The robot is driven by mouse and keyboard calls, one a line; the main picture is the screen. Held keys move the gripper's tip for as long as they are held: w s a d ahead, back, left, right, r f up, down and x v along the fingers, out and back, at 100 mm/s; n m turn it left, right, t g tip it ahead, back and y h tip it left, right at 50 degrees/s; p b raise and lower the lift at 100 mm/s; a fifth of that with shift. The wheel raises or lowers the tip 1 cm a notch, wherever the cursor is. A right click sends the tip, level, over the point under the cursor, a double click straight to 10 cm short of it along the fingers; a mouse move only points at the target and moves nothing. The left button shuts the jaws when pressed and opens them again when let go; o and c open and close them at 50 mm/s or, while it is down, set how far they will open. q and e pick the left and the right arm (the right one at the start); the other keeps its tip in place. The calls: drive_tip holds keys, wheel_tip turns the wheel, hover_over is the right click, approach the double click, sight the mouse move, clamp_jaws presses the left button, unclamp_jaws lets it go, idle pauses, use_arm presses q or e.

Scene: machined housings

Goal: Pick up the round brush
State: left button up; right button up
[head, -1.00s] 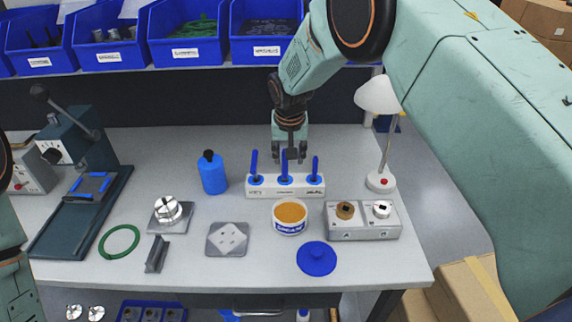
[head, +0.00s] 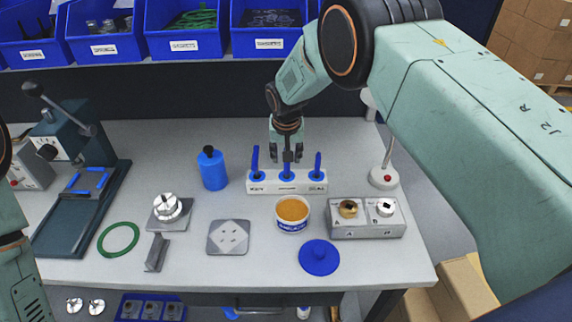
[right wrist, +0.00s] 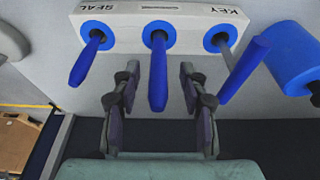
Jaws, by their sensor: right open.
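A white holder (head: 258,189) stands near the back middle of the bench with three blue-handled tools in it. Its end labels read KEY and SEAL; the middle label is too small to read. My right gripper (head: 287,158) is open at the middle tool, whose blue collar (head: 287,177) shows below it. In the right wrist view the middle blue handle (right wrist: 158,85) lies between the spread fingers (right wrist: 160,72); I cannot tell whether they touch it. No bristles show. My left arm shows at the left edge; its gripper is out of view.
Side handles (head: 255,158) and (head: 318,163) stand close by. A blue bottle (head: 213,172) is left, a lamp (head: 383,177) right. In front are an orange-filled tub (head: 292,225), a grey block (head: 366,230) and a blue lid (head: 319,257).

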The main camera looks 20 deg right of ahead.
drive_tip(key=shift+d+x, duration=0.1)
drive_tip(key=shift+x, duration=0.6)
drive_tip(key=shift+d+x, duration=0.15)
drive_tip(key=shift+x, duration=0.55)
drive_tip(key=shift+a+r, duration=0.1)
drive_tip(key=shift+a, duration=0.05)
drive_tip(key=shift+c, duration=0.7)
drive_tip(key=shift+w, duration=0.1)
drive_tip(key=c, duration=0.6)
clamp_jaws()
